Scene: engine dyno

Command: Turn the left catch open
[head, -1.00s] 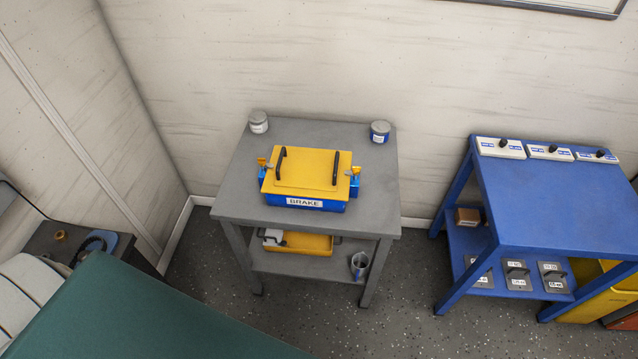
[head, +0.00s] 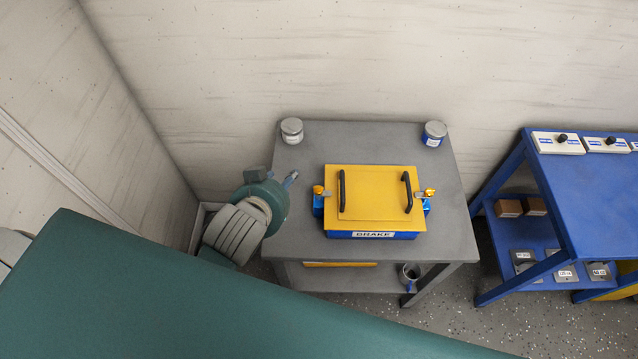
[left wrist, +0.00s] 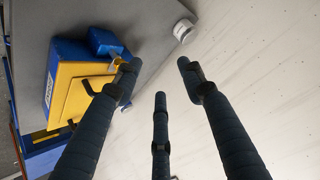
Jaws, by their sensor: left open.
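The blue brake box with a yellow lid (head: 372,200) and a BRAKE label stands on a grey table (head: 300,235). The left catch (head: 319,193), a small yellow and metal piece on a blue block, is at the box's left side. The right catch (head: 425,193) is at its right side. My left gripper (head: 290,178) is at the table's left edge, left of the left catch and apart from it. In the left wrist view its fingers (left wrist: 158,75) are spread and empty, with the box (left wrist: 75,90) to the left. My right gripper is not in view.
Two lidded jars stand at the table's back corners, one left (head: 292,130) and one right (head: 434,133). A metal cup (head: 409,273) is on the lower shelf. A blue table (head: 590,190) stands to the right. A wall is behind.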

